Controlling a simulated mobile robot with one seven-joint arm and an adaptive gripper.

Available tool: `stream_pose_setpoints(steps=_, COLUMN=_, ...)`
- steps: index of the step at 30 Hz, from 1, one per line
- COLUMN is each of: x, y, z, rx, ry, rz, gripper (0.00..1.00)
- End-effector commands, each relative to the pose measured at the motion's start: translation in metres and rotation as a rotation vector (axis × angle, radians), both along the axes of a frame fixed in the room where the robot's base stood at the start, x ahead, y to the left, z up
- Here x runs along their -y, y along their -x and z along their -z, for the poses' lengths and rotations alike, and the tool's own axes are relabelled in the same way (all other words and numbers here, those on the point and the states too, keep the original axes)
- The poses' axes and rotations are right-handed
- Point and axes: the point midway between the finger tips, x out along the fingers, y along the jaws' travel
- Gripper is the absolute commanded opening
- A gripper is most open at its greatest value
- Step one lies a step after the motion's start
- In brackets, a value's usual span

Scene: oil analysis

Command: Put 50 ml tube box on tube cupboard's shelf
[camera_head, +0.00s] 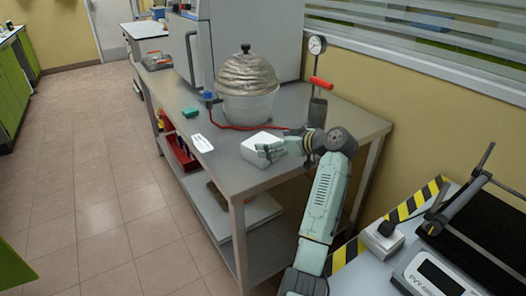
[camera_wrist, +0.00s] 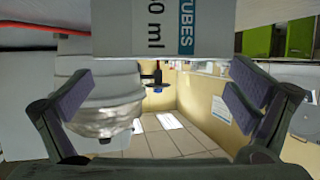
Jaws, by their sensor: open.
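The 50 ml tube box (camera_head: 258,148) is a white box near the front corner of the grey metal table. In the wrist view the box (camera_wrist: 120,28) fills the top middle, with its "TUBES" and "50 ml" label facing my camera. My gripper (camera_head: 279,149) is at the box's right side in the head view. I cannot tell whether the fingers touch the box. The tube cupboard's shelf cannot be made out.
The grey table (camera_head: 228,158) also holds a pot with a foil-like domed lid (camera_head: 247,85), a dial gauge stand (camera_head: 317,75), a red cable and a small green item (camera_head: 190,112). The tiled floor to the left is free.

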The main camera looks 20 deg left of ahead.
Motion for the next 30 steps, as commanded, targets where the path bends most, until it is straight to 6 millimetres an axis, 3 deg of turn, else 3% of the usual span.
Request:
stream_pose_setpoints(steps=10, x=-0.037, y=-0.012, z=0.025, rx=-0.001, ry=0.0, rz=-0.002, gripper=1.0)
stream_pose_setpoints(steps=17, x=-0.04, y=-0.014, z=0.026, rx=-0.001, ry=0.0, rz=0.0, gripper=1.0)
stream_pose_setpoints(steps=30, x=-0.04, y=-0.014, z=0.027, rx=-0.001, ry=0.001, rz=0.0, gripper=0.72)
